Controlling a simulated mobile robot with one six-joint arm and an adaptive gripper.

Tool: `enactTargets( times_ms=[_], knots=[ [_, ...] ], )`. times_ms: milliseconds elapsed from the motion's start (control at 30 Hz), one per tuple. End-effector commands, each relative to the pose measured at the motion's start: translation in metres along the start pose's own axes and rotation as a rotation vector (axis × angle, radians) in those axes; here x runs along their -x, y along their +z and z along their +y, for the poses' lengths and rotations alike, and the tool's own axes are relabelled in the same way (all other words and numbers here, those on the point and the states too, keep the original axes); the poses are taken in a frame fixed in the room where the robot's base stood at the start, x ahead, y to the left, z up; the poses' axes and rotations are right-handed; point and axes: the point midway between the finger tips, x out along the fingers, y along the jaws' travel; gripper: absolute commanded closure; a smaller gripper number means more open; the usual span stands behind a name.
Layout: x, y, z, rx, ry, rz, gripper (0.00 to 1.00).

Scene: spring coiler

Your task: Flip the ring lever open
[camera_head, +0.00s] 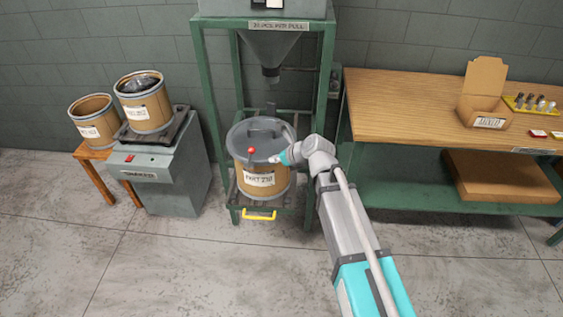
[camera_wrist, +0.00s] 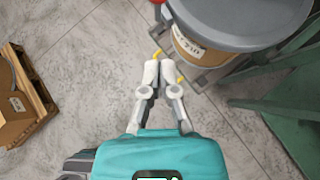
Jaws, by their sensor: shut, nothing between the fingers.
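The drum (camera_head: 262,182), labelled as a part drum, stands upright under the hopper with a grey lid (camera_head: 240,136) on it. The ring lever shows as a red knob (camera_head: 251,151) at the front left of the lid rim. In the wrist view the grey lid (camera_wrist: 240,18) fills the upper right, and a bit of the red knob (camera_wrist: 157,1) shows at the top edge. My gripper (camera_wrist: 159,66) is shut and empty beside the drum, fingertips apart from the knob. In the head view it is small at the lid's right edge (camera_head: 276,159). The lever's arm is not clear.
A green frame (camera_head: 327,95) with the hopper (camera_head: 272,48) surrounds the drum. A yellow handle (camera_head: 259,216) sticks out below it. The floor in front is clear.

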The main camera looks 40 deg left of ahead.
Motion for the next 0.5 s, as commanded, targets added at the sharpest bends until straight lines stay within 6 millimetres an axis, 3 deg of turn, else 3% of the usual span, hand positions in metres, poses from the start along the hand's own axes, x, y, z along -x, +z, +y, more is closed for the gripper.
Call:
enactTargets(
  times_ms=[300, 500],
  knots=[
    [-0.042, -0.002, -0.001, 0.001, 0.001, 0.001, 1.00],
    [-0.056, 0.020, -0.001, 0.001, 0.000, 0.000, 1.00]
  ],
)
